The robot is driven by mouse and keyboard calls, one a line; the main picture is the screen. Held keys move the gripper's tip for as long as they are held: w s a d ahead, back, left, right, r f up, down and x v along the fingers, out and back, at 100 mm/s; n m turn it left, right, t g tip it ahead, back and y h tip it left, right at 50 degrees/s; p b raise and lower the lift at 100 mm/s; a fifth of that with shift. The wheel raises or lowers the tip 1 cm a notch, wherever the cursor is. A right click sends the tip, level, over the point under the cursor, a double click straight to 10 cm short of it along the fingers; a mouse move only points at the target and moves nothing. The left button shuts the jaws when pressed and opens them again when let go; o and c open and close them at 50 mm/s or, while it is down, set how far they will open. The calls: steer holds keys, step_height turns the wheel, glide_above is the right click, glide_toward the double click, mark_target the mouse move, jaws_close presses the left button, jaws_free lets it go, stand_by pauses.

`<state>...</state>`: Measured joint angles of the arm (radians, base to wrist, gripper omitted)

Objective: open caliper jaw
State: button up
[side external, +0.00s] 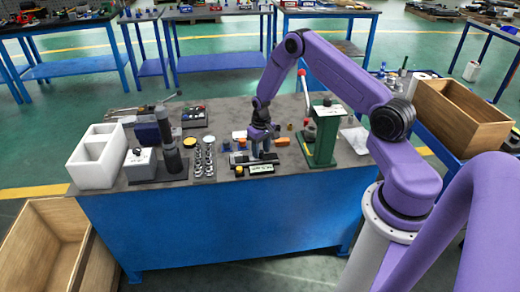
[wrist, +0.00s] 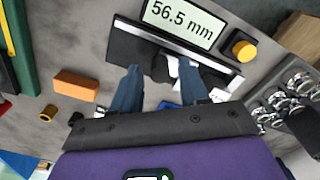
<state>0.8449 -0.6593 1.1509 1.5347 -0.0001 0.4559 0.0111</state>
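The caliper lies flat on the bench, with a grey beam (wrist: 205,58) on a black base and a display (wrist: 182,17) reading 56.5 mm in the wrist view. In the side view its display (side external: 262,169) shows just in front of my gripper. My gripper (wrist: 160,68) points down at the caliper, its two blue fingers apart, with dark jaw parts between and beside the tips. I cannot tell whether a finger touches a jaw. The fingers and palm hide part of the jaws. In the side view my gripper (side external: 262,152) is low over the bench.
An orange block (wrist: 76,85) and a brass piece (wrist: 48,112) lie nearby. Several shiny metal pieces (side external: 205,157) stand left of the caliper. A green press (side external: 323,135) stands close on the right.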

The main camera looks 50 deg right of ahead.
mark_target(261, 152)
stand_by(0.3)
step_height(261, 152, up, 17)
steer(key=shift+r, duration=0.2)
stand_by(0.4)
steer(key=s+a+r+n, duration=0.35)
steer(key=s+a, duration=0.25)
steer(key=a, duration=0.4)
steer(key=s+a+r+n, duration=0.3)
steer(key=s+a+r, duration=0.2)
steer(key=a, duration=0.5)
steer(key=s+a+r+n, duration=0.1)
steer(key=s+n, duration=0.3)
steer(key=s, duration=0.7)
steer(key=s+a+r+n, duration=0.1)
steer(key=s+n, duration=0.3)
steer(key=s, duration=0.7)
steer(key=shift+s+a+r, duration=0.3)
steer(key=shift+s+a, duration=0.1)
steer(key=shift+a, duration=0.15)
